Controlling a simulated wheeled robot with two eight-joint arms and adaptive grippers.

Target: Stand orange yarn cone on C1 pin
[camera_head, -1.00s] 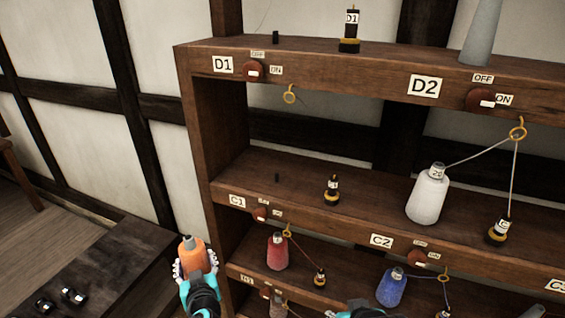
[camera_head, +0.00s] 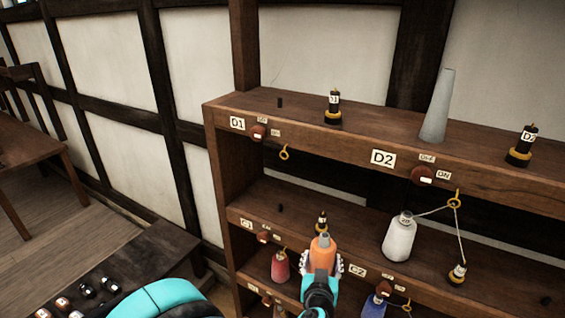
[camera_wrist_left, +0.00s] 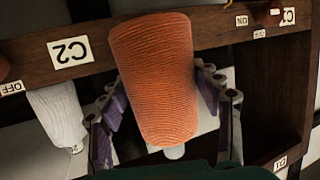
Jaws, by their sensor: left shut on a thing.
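My left gripper (camera_head: 321,272) is shut on the orange yarn cone (camera_head: 322,254), with its fingers on both sides of it. The cone is upright, grey tip up, in front of the C shelf, between the C1 label (camera_head: 246,223) and the C2 label (camera_head: 357,271). The cone (camera_wrist_left: 155,80) fills the middle of the left wrist view, which looks upside down. The C1 pin (camera_head: 281,208) is a short dark peg on the C shelf, left of and behind the cone; it is bare. My right gripper is out of view.
A black-and-yellow bobbin (camera_head: 322,222) stands just behind the cone. A white cone (camera_head: 399,238) stands farther right on the C shelf. The D shelf (camera_head: 300,128) overhangs. A yellow ring (camera_head: 284,153) hangs under it. A red cone (camera_head: 280,267) stands below.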

